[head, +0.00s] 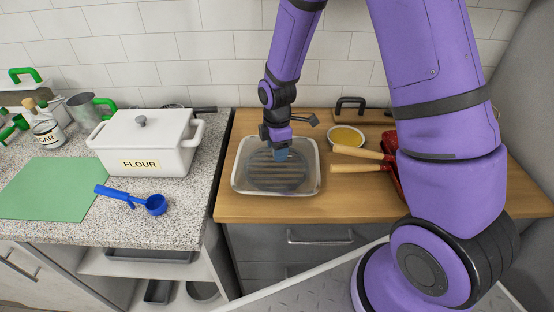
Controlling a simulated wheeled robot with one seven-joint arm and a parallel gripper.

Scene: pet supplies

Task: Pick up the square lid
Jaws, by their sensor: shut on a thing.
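The square lid (313,181) looks like a clear, glassy piece with rounded corners and a pale rim, at the left of the wooden counter. A dark grey ribbed round shape (262,178) shows through it. My gripper (280,154) points down at the middle of the lid and is shut on it at a small blue part. The fingertips and the exact grip are too small to see clearly. I cannot tell whether the lid rests or is slightly raised.
Wooden-handled utensils (362,168) and a yellow-filled bowl (346,137) are to the right. A white flour pot (145,145), a blue scoop (154,204) and a green mat (50,188) are on the speckled counter to the left. A tiled wall (150,60) stands behind.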

